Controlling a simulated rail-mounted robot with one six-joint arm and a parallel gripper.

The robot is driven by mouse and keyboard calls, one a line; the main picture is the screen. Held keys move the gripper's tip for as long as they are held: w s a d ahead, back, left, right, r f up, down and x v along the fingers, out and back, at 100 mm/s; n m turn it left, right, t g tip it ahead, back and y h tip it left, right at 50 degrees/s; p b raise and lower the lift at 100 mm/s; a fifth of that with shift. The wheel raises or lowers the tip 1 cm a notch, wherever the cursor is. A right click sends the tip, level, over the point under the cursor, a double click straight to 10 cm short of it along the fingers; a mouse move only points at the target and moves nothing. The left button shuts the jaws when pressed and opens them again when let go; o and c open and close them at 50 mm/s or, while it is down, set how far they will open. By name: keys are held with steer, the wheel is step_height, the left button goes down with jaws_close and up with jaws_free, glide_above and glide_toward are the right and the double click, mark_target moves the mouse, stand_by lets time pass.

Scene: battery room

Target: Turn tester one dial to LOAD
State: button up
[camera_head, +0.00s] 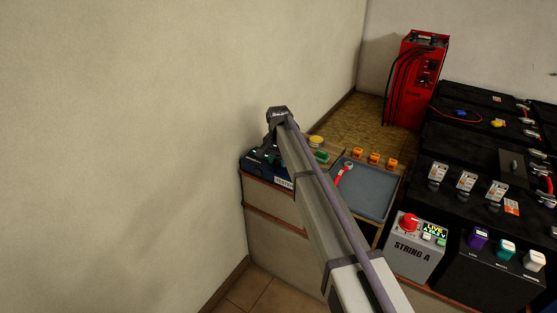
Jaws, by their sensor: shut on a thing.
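The tester (282,182), a dark blue unit with a partly visible white "TESTER" label, sits on the left end of the bench against the wall. My arm reaches over from the lower right, with its wrist above this tester. My gripper (264,153) points down at the tester's top and is shut on what appears to be its dial. The dial itself, its pointer and the LOAD mark are hidden by my wrist and gripper, so I cannot tell the setting.
A blue-grey tray (371,190) holds a red-handled tool (344,174). Orange clips (374,158) stand behind it. A STRING A box (413,245) with a red knob (409,223), black batteries and a red charger (418,80) stand right. The wall is close on the left.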

mark_target(279, 161)
steer(key=o, duration=0.9)
step_height(279, 161, up, 11)
steer(key=p, duration=1.1)
steer(key=shift+f, duration=0.1)
